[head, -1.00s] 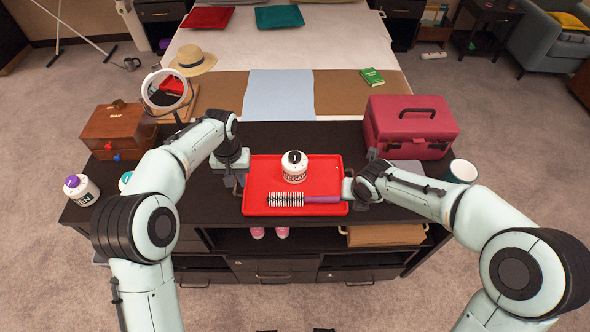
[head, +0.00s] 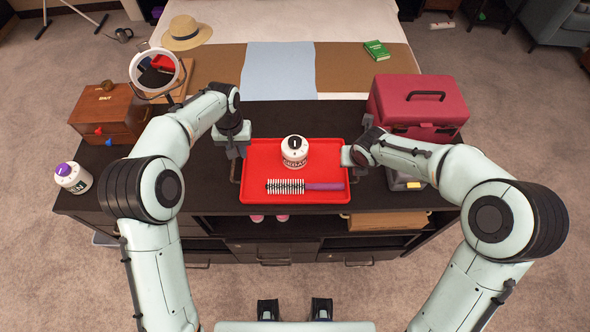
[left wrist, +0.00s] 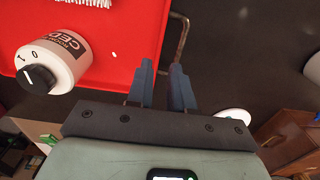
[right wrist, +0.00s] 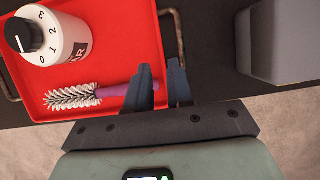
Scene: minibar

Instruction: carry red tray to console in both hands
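The red tray (head: 250,160) lies flat on the dark console top and holds a white jar with a black knob (head: 294,152) and a purple-handled brush (head: 305,187). My left gripper (head: 232,152) is at the tray's left end; in the left wrist view its fingers (left wrist: 162,68) are slightly apart beside the wire handle (left wrist: 183,38). My right gripper (head: 352,157) is at the right end; in the right wrist view its fingers (right wrist: 160,68) are slightly apart by the other handle (right wrist: 179,35). The fingers partly hide both handles.
A wooden box (head: 108,112), a round mirror (head: 160,72) and a purple-capped bottle (head: 73,178) stand left. A pink case (head: 418,103) and a grey device (head: 405,181) stand right. The bed (head: 330,25) is behind; open shelving lies below the top.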

